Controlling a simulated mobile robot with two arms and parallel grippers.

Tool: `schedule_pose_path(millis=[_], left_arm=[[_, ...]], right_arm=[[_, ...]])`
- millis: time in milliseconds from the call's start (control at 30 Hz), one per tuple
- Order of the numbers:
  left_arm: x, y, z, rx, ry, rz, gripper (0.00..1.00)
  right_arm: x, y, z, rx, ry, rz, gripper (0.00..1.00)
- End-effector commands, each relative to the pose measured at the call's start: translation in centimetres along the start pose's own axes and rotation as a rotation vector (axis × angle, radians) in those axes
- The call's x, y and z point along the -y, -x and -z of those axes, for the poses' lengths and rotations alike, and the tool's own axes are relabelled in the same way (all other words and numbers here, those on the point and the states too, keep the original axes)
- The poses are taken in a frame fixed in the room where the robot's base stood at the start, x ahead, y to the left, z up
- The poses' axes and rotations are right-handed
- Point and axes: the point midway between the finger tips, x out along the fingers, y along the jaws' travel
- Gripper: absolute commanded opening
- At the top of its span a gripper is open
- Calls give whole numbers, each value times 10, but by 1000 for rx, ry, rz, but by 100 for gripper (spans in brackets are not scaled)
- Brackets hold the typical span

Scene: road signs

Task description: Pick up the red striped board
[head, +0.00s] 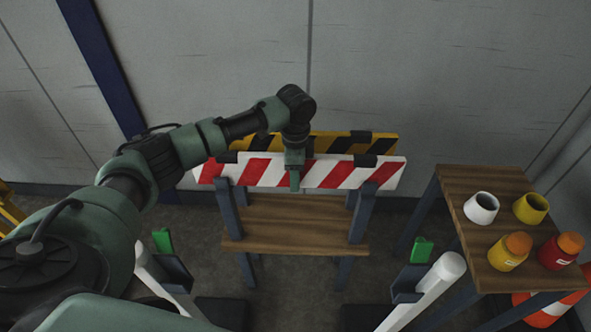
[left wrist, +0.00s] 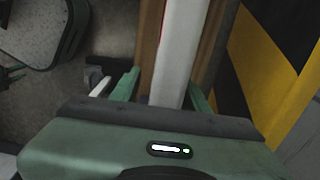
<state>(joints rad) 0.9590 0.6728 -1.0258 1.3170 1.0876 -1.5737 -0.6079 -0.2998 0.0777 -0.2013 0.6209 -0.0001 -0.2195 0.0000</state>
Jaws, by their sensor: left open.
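The red striped board (head: 335,172), white with slanted red stripes, stands on edge across the upright posts of a wooden-shelved rack. My left gripper (head: 294,180) points down at the middle of the board and covers a small part of it. In the left wrist view, the open fingers of the left gripper (left wrist: 165,92) stand on either side of the white top edge of the board (left wrist: 182,55). I cannot tell whether they touch it. My right gripper is not in view.
A yellow and black striped board (head: 325,143) stands close behind. The wooden shelf (head: 290,235) below is bare. A side table (head: 462,180) at right holds paint pots, with an orange and white cone (head: 550,312) beneath. White posts with green tabs stand in front.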

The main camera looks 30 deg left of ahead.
Motion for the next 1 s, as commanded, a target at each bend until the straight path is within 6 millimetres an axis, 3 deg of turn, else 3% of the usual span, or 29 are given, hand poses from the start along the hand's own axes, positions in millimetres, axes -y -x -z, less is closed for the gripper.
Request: schedule_pose_path(millis=[200, 367, 1000], left_arm=[[0, 0, 0, 0, 0, 1, 43], [0, 0, 0, -1, 0, 1, 0], [0, 0, 0, -1, 0, 1, 0]], right_arm=[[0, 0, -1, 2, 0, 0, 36], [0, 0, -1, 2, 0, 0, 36], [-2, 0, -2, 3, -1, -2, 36]])
